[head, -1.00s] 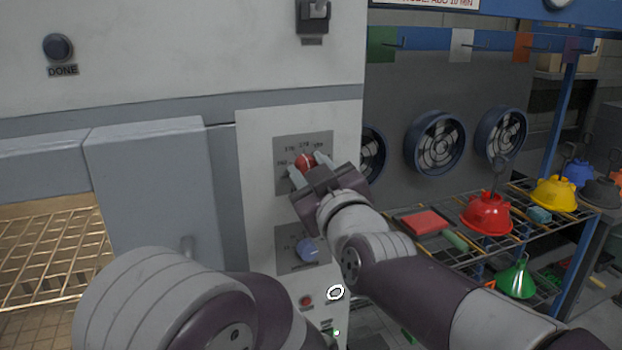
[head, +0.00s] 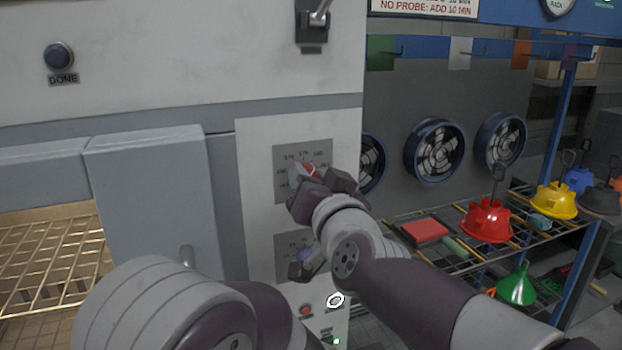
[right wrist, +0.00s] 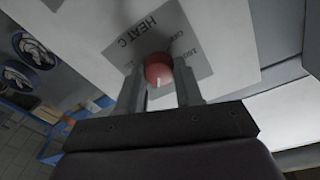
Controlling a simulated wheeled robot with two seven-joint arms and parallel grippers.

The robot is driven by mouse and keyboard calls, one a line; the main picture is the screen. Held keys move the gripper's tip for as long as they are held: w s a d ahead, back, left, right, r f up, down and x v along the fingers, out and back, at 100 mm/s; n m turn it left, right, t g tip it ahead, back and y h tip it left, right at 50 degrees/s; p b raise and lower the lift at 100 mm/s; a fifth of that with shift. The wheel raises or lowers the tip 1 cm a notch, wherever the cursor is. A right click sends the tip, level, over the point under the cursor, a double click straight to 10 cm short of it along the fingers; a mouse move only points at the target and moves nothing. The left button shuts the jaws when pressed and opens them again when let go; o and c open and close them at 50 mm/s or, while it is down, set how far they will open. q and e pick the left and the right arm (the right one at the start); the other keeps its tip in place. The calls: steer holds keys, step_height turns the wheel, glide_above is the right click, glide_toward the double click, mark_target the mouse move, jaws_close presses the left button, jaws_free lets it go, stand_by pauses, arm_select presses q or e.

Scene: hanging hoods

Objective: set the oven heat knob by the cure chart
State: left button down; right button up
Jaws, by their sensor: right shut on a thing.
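The red heat knob (head: 309,170) sits on a grey dial plate (head: 285,158) with printed numbers on the white oven panel. My right gripper (head: 311,174) is shut on the knob, and its fingers hide part of the dial. In the right wrist view the red knob (right wrist: 158,70) is between the two fingers, and the plate reads "HEAT C". The pointer's exact setting is too small to read. A white sign (head: 425,8) at the top shows "NO PROBE: ADD 10 MIN" and is cut off above. My left gripper is out of view.
A DONE button (head: 58,56) and a lever switch (head: 313,22) are above. A rack (head: 455,240) with colored hoods stands right.

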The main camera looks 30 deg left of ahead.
steer(key=shift+f+m, duration=0.15)
steer(key=shift+m, duration=0.35)
steer(key=o, duration=1)
